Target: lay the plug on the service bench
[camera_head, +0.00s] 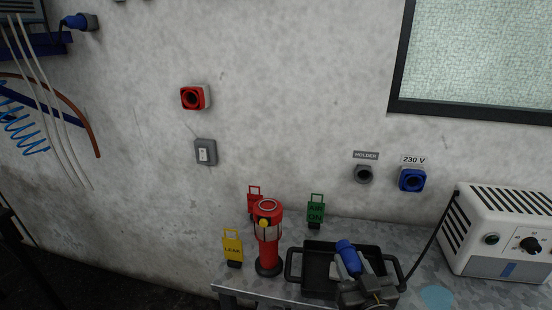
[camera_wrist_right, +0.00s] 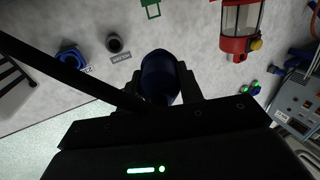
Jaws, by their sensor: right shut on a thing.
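The blue plug (camera_head: 348,257) is held between the fingers of my right gripper (camera_head: 358,272), which is shut on it. In the head view it appears in front of the black tray, tilted; its height above the tray is hard to judge. The right wrist view shows the plug (camera_wrist_right: 160,76) dark between the two fingers (camera_wrist_right: 160,88). The service bench (camera_head: 425,268) has a grey mottled top along the lower right of the head view. My left gripper is not in view.
A black handled tray (camera_head: 290,266) is on the bench. A red lantern (camera_head: 267,240) and yellow tag (camera_head: 233,249) stand left of it, a green tag (camera_head: 316,212) behind. A white heater (camera_head: 500,232) with a black cord (camera_head: 432,240) is right. The blue 230 V socket (camera_head: 412,180) and holder (camera_head: 363,174) are on the wall.

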